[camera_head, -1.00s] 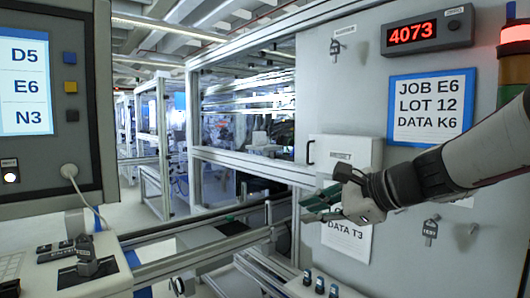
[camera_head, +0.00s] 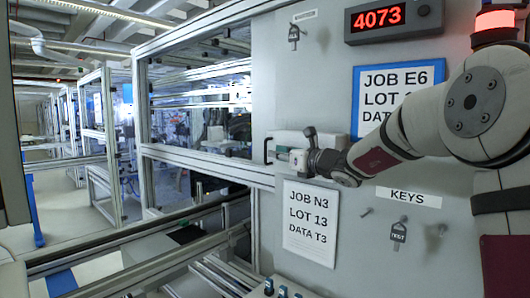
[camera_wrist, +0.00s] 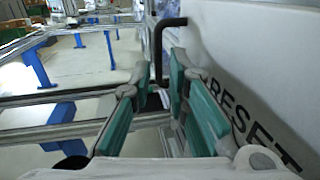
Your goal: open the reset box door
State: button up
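The reset box (camera_head: 288,137) is a white box on the grey panel, and its door looks shut. Its black handle (camera_head: 267,150) is on the left side of the door. My gripper (camera_head: 281,150) is in front of the box, close beside the handle, and hides much of the door. In the wrist view the teal finger pads (camera_wrist: 160,78) are apart. The black bar handle (camera_wrist: 158,45) shows beyond and between the fingertips, and I cannot tell whether they touch it. The box face with RESET lettering (camera_wrist: 235,60) is right of the fingers.
Below the box a sheet reading JOB N3 (camera_head: 311,222) is on the panel. Keys hang on hooks, one under the KEYS label (camera_head: 398,234). A red 4073 display (camera_head: 378,18) is above. A metal-framed conveyor (camera_head: 130,262) runs at the left.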

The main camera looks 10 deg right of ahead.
aim_at(265, 160)
jog(key=shift+x, duration=3.15)
grip_shut()
